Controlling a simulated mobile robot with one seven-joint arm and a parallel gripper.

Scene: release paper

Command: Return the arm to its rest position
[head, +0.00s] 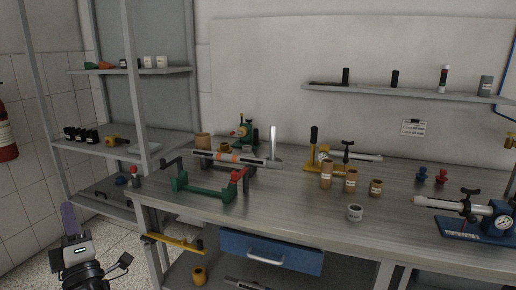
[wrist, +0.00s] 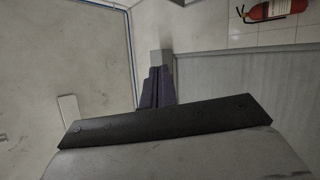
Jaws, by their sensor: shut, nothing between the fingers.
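My gripper (head: 69,208) is at the lower left of the head view, in front of the shelf rack and left of the workbench. Its purple fingers point up, with the grey wrist body below them. In the wrist view the fingers of my gripper (wrist: 157,74) lie together, shut, with nothing held between them. The gripper is apart from the bench and touches nothing that I can see. Most of my arm is outside the head view.
The workbench (head: 300,205) carries several tools, clamps and jars. A blue drawer (head: 270,252) is under its top. A shelf rack (head: 125,143) stands behind my gripper. A red fire extinguisher (head: 6,135) hangs at the far left.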

